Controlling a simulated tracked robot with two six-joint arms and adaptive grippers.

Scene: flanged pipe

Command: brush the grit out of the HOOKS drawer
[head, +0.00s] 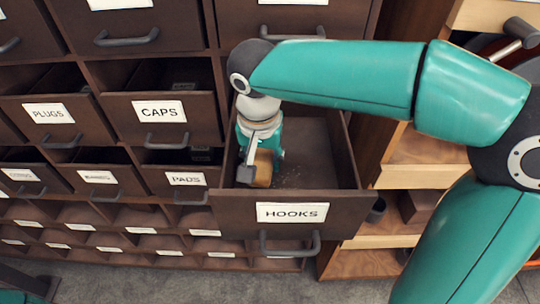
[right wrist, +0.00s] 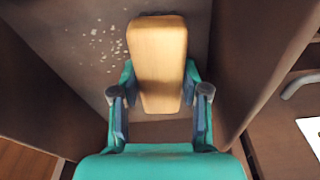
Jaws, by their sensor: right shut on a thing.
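The HOOKS drawer (head: 335,205) is pulled open, with its label and dark handle facing front. My right gripper (head: 262,158) is down inside it at the left side, shut on a pale wooden block, which I take for the brush (head: 264,172). In the right wrist view the brush (right wrist: 158,60) sits between both fingers of the gripper (right wrist: 160,85); its bristles are hidden. Light grit (right wrist: 100,42) lies scattered on the drawer floor to the left of the brush there. In the head view the grit (head: 292,179) shows faintly, right of the gripper. My left gripper is not in view.
The CAPS drawer (head: 165,135), PLUGS drawer (head: 60,135) and PADS drawer (head: 185,190) stand open left of HOOKS. Drawer walls close in on both sides of the gripper. Wooden shelves (head: 420,178) stand at the right. Grey floor (head: 200,290) lies below.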

